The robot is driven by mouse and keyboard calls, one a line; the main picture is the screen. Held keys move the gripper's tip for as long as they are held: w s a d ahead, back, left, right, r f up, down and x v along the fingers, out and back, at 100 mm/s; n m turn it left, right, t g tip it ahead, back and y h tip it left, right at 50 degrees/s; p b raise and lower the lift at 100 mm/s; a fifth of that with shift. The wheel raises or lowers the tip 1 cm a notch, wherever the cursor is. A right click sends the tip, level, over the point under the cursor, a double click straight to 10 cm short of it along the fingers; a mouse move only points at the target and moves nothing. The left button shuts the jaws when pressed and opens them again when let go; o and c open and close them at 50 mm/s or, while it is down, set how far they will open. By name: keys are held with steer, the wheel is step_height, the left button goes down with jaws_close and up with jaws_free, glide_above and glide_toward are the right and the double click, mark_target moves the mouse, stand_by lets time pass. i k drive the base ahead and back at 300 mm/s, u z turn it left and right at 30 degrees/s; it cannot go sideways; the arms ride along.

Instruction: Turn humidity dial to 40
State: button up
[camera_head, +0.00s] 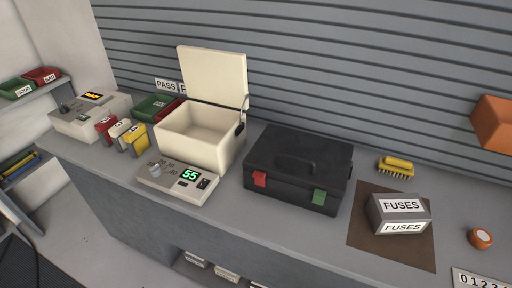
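A grey control panel (178,184) lies on the counter in front of an open cream box. It has a grey knob (154,168) at its left, with small scale marks around it too small to read surely. Its green display (190,174) reads 55, and a small dark switch (204,183) sits at its right end. A second grey unit (85,120) with a dark knob (64,107) and an orange display (93,97) stands at the far left; its reading is unclear. No label shows which dial is for humidity. My gripper is not in view.
The cream box (190,140) has its lid (212,75) raised. A black case (298,168) stands right of the panel. Red, white and yellow labelled holders (136,138) stand to its left. A fuses box (399,213) is farther right. The counter's front strip is clear.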

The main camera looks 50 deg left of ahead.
mark_target(155, 171)
steer(key=z, duration=0.3)
steer(key=i, duration=0.25)
steer(key=u, duration=3.05)
steer(key=k, duration=0.35)
steer(key=u, duration=1.1)
steer(key=i, duration=1.65)
steer(key=z, duration=0.85)
